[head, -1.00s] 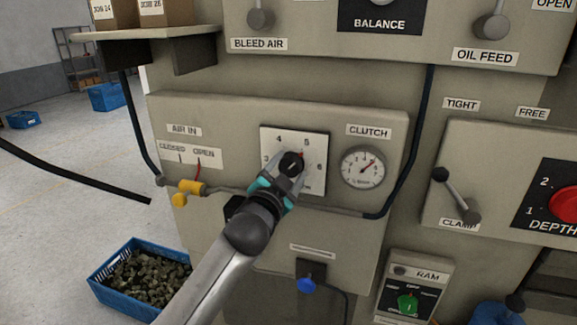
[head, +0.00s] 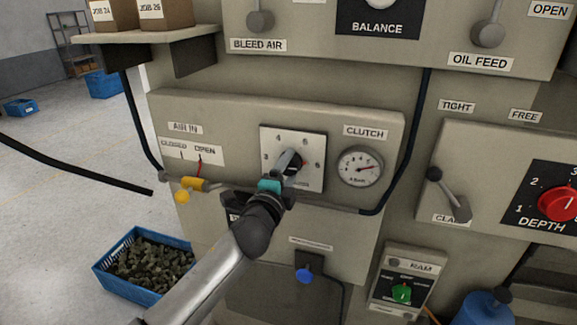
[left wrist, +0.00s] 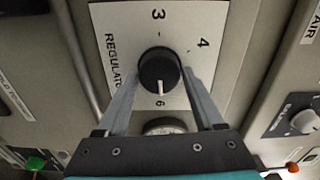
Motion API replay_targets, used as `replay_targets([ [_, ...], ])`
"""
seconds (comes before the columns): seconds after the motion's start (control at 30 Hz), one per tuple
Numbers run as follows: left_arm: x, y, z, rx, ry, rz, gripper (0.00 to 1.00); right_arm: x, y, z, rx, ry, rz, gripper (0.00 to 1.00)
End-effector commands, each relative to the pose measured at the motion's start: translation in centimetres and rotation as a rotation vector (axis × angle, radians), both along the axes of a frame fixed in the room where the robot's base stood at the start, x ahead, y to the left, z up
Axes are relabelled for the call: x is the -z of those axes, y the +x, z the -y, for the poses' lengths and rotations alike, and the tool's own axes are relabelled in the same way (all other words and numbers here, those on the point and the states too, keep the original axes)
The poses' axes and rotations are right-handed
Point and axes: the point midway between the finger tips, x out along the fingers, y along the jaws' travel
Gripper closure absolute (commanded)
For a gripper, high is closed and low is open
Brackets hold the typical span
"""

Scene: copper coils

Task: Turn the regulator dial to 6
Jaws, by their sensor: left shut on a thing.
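The regulator dial is a black round knob (head: 290,160) on a white numbered plate (head: 314,144) in the middle of the grey panel. In the left wrist view the knob (left wrist: 158,68) shows a white pointer line directed down at the printed 6 (left wrist: 160,103). My left gripper (head: 284,172) is at the dial, and its fingers (left wrist: 158,88) are shut on the knob's two sides. The 5 is hidden in the wrist view, apparently behind the right-hand finger. My right gripper is not in view.
A round gauge (head: 361,167) sits right of the plate under the CLUTCH label. A yellow AIR IN valve handle (head: 188,189) is at the left, and a CLAMP lever (head: 444,190) at the right. A blue crate of dark pieces (head: 117,286) stands on the floor.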

Motion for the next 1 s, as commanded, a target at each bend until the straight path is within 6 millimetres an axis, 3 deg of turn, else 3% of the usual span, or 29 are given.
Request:
replay_targets([
  [0.73,0.15,0.02,-0.07,-0.002,0.095,0.029,0.86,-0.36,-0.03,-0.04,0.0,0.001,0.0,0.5],
  [0.77,0.15,0.02,-0.07,-0.002,0.095,0.029,0.3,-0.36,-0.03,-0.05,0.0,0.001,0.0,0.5],
  [1.0,0.1,0.01,-0.04,-0.001,0.092,0.029,0.03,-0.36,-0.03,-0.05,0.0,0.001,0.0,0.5],
])
